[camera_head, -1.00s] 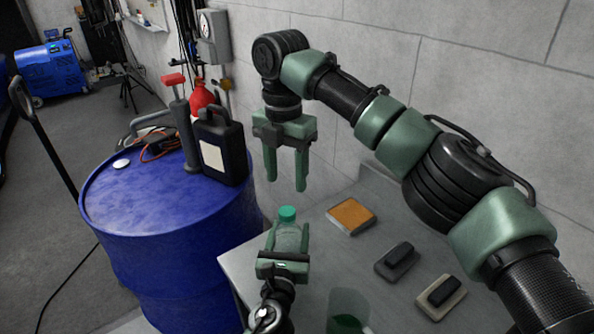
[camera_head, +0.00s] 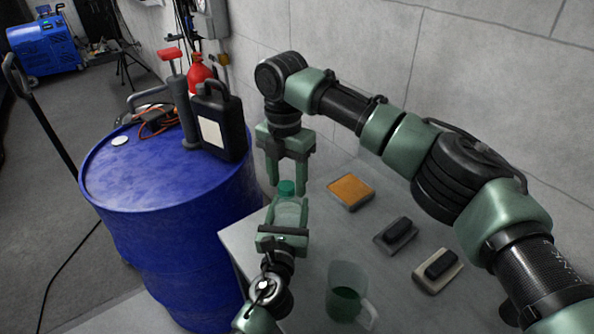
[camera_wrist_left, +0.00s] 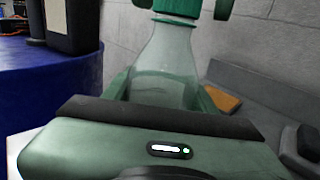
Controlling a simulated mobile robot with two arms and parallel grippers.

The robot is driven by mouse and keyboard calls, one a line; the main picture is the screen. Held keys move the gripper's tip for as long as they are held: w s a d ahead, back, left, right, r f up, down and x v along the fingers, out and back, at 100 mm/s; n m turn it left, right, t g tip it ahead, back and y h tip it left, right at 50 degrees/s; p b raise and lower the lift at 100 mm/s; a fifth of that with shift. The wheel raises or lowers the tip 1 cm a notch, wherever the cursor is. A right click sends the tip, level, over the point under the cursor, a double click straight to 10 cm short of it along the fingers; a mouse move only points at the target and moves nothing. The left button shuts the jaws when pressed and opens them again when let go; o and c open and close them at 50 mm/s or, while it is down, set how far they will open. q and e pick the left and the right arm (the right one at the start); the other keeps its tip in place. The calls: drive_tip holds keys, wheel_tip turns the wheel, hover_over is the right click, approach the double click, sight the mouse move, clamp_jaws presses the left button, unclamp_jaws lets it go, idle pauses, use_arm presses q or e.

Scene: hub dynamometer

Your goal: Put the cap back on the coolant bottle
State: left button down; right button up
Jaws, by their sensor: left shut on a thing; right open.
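The clear coolant bottle (camera_head: 288,213) stands upright in my left gripper (camera_head: 283,232), which is shut on its body. The bottle also shows in the left wrist view (camera_wrist_left: 168,55). The green cap (camera_head: 286,188) sits on top of the bottle's neck; it also shows at the top edge of the left wrist view (camera_wrist_left: 178,6). I cannot tell how tightly it sits. My right gripper (camera_head: 286,186) points down from above, open, with one finger on each side of the cap. Whether the fingers touch the cap is not clear.
A clear mug with green liquid (camera_head: 345,295) stands on the grey bench (camera_head: 320,240). An orange-topped block (camera_head: 351,190) and two dark-topped blocks (camera_head: 396,234) (camera_head: 439,268) lie to the right. A blue drum (camera_head: 170,200) with a black jug (camera_head: 220,125) stands left, the wall behind.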

use_arm(q)
drive_tip(key=shift+f, duration=0.25)
drive_tip(key=shift+a, duration=0.1)
use_arm(e)
clamp_jaws()
